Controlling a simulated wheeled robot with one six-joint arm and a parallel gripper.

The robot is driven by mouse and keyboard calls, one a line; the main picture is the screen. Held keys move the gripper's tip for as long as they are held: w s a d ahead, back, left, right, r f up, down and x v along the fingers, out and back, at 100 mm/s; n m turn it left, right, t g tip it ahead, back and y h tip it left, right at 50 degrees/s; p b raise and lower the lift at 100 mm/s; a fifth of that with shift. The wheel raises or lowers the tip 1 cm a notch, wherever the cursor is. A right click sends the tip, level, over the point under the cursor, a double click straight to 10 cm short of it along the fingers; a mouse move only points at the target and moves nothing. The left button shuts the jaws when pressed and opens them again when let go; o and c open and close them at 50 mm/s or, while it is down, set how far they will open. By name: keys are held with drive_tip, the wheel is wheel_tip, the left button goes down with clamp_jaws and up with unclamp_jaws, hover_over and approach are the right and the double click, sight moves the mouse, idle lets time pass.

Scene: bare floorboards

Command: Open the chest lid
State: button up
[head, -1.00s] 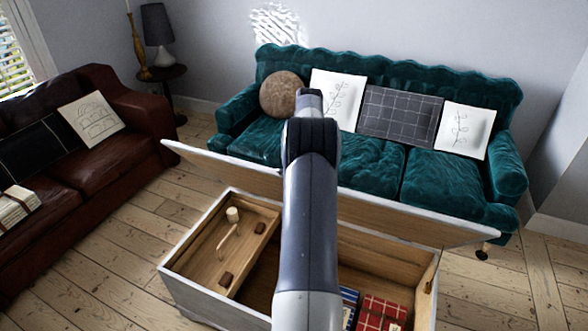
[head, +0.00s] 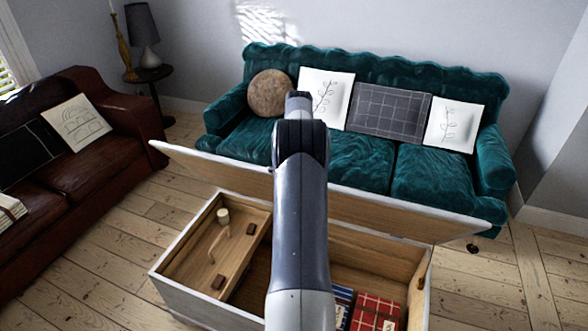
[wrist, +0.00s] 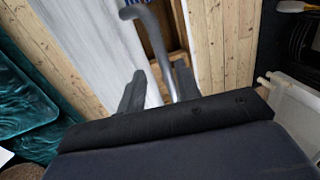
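The wooden chest (head: 182,297) stands in front of me with its inside showing. Its lid (head: 390,215) is raised, a long panel tilted up along the chest's far side. The pale outer face of the lid (wrist: 85,45) fills the left-middle of the wrist view. My gripper (wrist: 160,84) has its two dark fingers apart, near the lid. A grey bent bar (wrist: 158,45), apparently a handle, runs between the fingers in the wrist view. I cannot tell whether they touch it. In the head view my arm hides the gripper and the middle of the lid.
Inside the chest are a wooden tray (head: 187,262) with small items, a red checked thing (head: 372,313) and a blue one (head: 343,296). A green sofa (head: 350,160) stands close behind the lid. A brown sofa (head: 100,165) is at left. Floorboards at right are clear.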

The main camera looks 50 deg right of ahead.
drive_tip(key=shift+r, duration=0.15)
drive_tip(key=p+v, duration=0.1)
drive_tip(key=v, duration=0.9)
drive_tip(key=shift+r, duration=0.25)
drive_tip(key=shift+w, duration=0.1)
drive_tip(key=shift+c, duration=0.4)
